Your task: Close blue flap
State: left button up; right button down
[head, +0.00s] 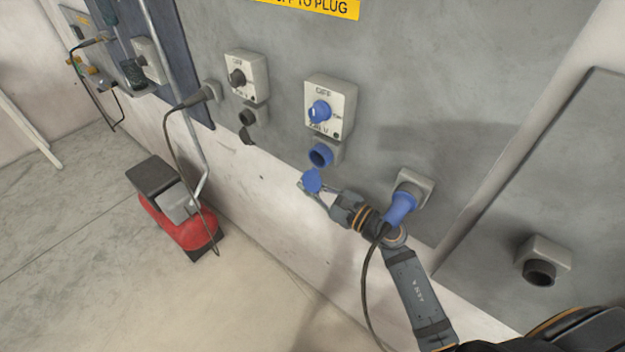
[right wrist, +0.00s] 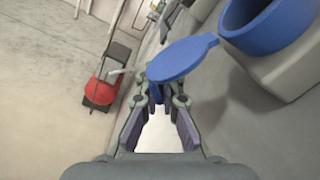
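The blue flap (head: 312,181) hangs open below the blue socket (head: 320,155) in the head view. In the right wrist view the flap (right wrist: 182,58) is a flat blue disc just beyond my fingertips, and the socket (right wrist: 268,24) shows large at top right with its mouth uncovered. My right gripper (head: 314,191) is at the flap, with its fingers apart. In the right wrist view my right gripper (right wrist: 160,92) has a small blue part showing between its fingertips; I cannot tell whether they touch it. My left gripper is not in view.
A blue plug (head: 401,207) with a dark cable sits in a wall socket close to my right arm. A switch box with a blue knob (head: 320,110) is above the blue socket. A red-based stand (head: 180,225) is on the floor at left.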

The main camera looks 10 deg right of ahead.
jog(key=shift+s+a+r+m+p, duration=0.15)
jog(key=shift+s+a+m+p, duration=0.15)
jog(key=shift+m+p, duration=0.4)
jog(key=shift+s+a+r+m+p, duration=0.15)
jog(key=shift+a+m+p, duration=0.3)
jog(key=shift+m, duration=0.45)
jog(key=shift+s+f, duration=0.1)
jog(key=c, duration=1.5)
grip_release()
